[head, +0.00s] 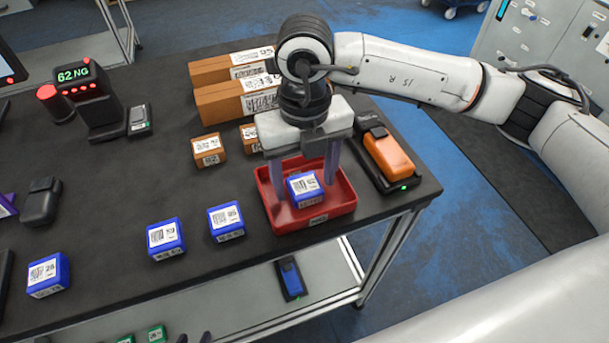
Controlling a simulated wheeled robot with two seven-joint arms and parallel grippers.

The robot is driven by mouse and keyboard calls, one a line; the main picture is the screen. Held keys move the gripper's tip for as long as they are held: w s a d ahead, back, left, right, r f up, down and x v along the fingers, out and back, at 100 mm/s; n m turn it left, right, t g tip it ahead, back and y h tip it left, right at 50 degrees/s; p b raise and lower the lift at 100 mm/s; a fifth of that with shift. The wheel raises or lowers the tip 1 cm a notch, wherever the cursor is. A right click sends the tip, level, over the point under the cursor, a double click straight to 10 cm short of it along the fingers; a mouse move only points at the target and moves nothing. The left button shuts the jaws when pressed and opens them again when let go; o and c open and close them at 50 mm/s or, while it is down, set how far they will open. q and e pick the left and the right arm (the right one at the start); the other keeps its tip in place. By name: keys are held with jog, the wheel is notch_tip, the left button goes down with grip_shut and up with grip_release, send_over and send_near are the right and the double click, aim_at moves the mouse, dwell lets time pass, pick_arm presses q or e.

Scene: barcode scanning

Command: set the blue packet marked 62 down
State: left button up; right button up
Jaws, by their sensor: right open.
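A blue packet (304,190) with a white barcode label sits inside the red tray (284,222) at the table's right front. Its number is too small to read surely. My right gripper (306,182) comes down from above with its two fingers open, one on either side of the packet. Whether a finger touches the packet cannot be told. Two dark tips (194,338) at the bottom edge may be my left gripper; too little shows to tell its state.
A scanner display (75,75) reads "62 NG". Blue packets stand along the table front, including one left of the tray (226,221). Brown boxes (235,97) lie behind. An orange device (388,156) lies in a black holder right of the tray. A lower shelf holds more items.

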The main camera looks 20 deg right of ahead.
aim_at(304, 184)
notch_tip(304, 184, up, 12)
jog(key=b, duration=0.1)
jog(key=shift+f, duration=0.15)
dwell(0.3)
